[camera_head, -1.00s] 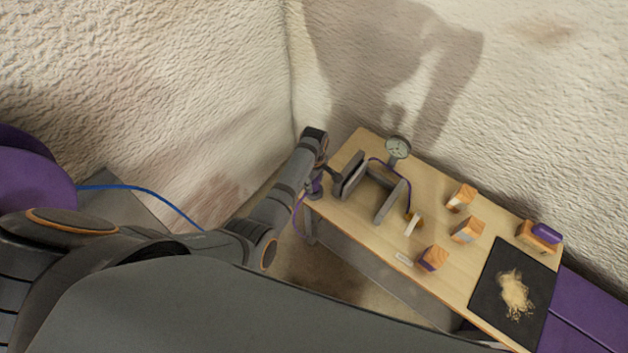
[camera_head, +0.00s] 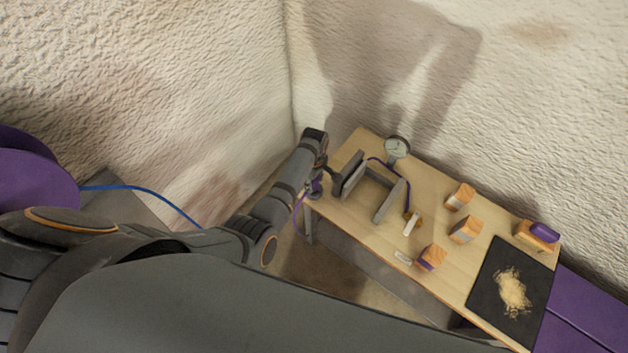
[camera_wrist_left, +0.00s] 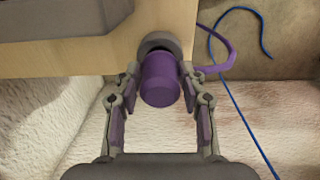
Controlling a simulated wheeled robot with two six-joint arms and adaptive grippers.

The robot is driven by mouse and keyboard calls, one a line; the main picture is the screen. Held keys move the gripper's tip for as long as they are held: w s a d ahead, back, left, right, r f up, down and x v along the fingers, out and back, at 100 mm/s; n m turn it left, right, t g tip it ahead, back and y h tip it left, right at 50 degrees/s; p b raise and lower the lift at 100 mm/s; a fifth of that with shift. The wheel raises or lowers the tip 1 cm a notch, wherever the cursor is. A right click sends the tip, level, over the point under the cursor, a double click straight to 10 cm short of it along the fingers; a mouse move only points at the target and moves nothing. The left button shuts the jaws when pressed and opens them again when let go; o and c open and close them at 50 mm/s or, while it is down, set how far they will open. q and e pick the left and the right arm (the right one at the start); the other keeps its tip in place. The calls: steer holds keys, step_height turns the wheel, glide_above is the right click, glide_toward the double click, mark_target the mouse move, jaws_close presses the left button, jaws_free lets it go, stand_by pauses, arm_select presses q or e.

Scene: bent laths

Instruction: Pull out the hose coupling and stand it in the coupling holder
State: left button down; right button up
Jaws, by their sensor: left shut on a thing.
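In the left wrist view a purple cylindrical coupling (camera_wrist_left: 159,88) sits between the two fingers of my left gripper (camera_wrist_left: 161,80), which is shut on it. Its far end meets a dark round socket (camera_wrist_left: 158,42) at the wooden table's edge; I cannot tell how deep it goes in. A purple hose (camera_wrist_left: 222,55) curves beside it on the right. In the head view my left gripper (camera_head: 315,187) is at the table's left end and largely hides the coupling. I cannot tell which thing is the coupling holder. My right gripper is not in view.
The wooden table (camera_head: 350,217) carries grey upright plates (camera_head: 390,200), a dial gauge (camera_head: 397,149), several wooden blocks (camera_head: 465,230) and a black mat (camera_head: 490,280) with shavings. Textured walls stand close behind and left. A blue cable (camera_head: 145,190) runs at the left.

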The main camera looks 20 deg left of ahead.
arm_select(q)
steer(key=shift+f+b, duration=0.3)
steer(key=shift+f, duration=0.65)
stand_by(1.2)
steer(key=c, duration=0.7)
jaws_free()
steer(key=shift+o, duration=0.5)
steer(key=o, duration=0.4)
steer(key=shift+r, duration=0.1)
step_height(320, 180, up, 8)
steer(key=p, duration=0.8)
steer(key=shift+f, duration=0.25)
